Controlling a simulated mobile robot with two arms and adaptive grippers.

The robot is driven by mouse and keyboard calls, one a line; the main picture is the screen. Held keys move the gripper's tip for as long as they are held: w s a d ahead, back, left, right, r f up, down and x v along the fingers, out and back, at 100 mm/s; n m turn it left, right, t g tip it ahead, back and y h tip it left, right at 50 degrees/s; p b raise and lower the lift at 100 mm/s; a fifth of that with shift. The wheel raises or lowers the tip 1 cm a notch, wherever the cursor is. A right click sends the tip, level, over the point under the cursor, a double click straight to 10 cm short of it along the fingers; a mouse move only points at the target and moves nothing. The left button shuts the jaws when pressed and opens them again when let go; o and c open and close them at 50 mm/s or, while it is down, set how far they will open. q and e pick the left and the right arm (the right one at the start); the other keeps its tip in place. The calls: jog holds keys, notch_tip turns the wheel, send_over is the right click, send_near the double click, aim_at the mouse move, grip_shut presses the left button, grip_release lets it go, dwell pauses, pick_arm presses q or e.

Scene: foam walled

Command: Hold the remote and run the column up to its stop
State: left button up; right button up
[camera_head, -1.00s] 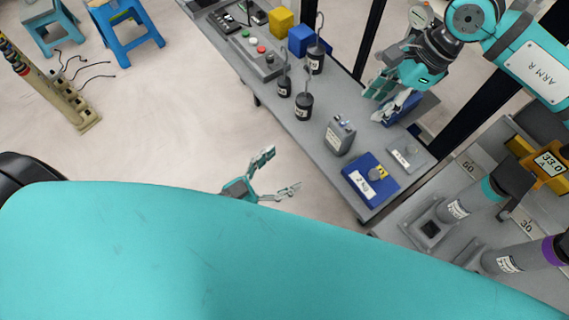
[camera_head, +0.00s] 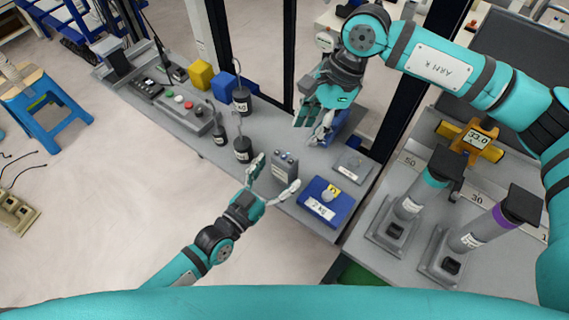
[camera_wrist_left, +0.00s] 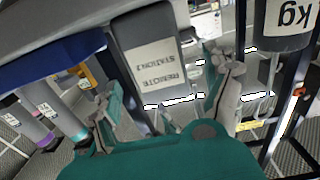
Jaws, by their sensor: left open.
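The remote (camera_head: 284,166) is a small grey box with buttons on top, upright on the grey bench (camera_head: 268,140). In the left wrist view its face (camera_wrist_left: 150,65) reads "REMOTE STATION" upside down. My left gripper (camera_head: 275,177) is open, its fingers spread at the near side of the remote. In the wrist view the fingers (camera_wrist_left: 165,95) lie to either side of the remote's lower end; contact is not clear. My right gripper (camera_head: 312,128) is open above the bench near a blue object (camera_head: 343,128). Which part is the column is unclear.
Banded cylinders (camera_head: 412,200) stand on the right table near a yellow 33.0 display (camera_head: 478,138). Dark posts (camera_head: 283,55) rise behind the bench.

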aim_at(280, 172)
pick_arm(q)
jog(key=shift+x, duration=1.75)
jog(key=c, duration=1.3)
pick_arm(e)
jog(key=shift+c, duration=0.2)
pick_arm(q)
jog(key=shift+c, duration=0.2)
pick_arm(e)
grip_shut()
